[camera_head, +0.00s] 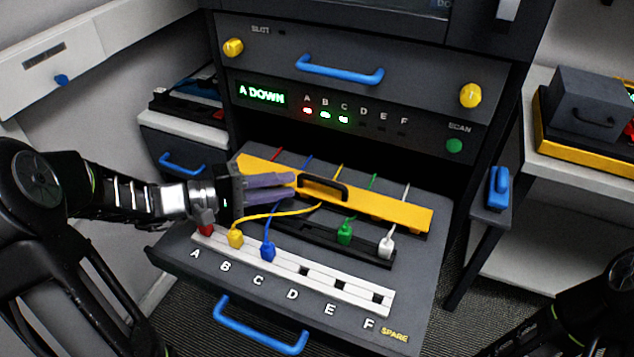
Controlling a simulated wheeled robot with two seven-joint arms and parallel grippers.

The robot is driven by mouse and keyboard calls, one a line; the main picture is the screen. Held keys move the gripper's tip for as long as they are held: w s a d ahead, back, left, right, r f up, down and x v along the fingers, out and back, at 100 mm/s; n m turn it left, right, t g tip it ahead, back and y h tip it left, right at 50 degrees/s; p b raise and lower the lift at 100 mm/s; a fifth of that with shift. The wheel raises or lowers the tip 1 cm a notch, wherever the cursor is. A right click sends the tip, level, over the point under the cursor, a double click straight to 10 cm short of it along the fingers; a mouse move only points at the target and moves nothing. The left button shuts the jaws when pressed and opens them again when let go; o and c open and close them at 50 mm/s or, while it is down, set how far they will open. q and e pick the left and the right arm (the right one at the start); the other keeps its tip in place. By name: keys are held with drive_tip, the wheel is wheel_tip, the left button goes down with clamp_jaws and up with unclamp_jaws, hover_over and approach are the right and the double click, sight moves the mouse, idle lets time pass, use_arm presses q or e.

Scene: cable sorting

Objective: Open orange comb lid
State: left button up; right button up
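The orange comb lid (385,207) lies as a long yellow-orange bar across the pulled-out shelf, with a dark handle (322,187) on its top. It looks closed over the cables, whose coloured ends show behind it. My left gripper (292,186) comes in from the left, its purple fingers just left of the handle and over the lid. Its fingers look slightly apart, and I see nothing between them. Whether they touch the handle is unclear. My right gripper is out of view; only part of my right arm shows at the lower right.
A white socket strip (335,281) marked A to F is in front, with red, yellow and blue plugs in it. Green (345,232) and white (387,246) plugs sit in the dark rail behind. A panel (264,95) reads "A DOWN". A blue drawer handle (260,327) juts out in front.

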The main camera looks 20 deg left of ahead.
sight(313, 181)
use_arm(q)
drive_tip(key=shift+x, duration=3.9)
drive_tip(key=shift+c, duration=0.3)
clamp_jaws()
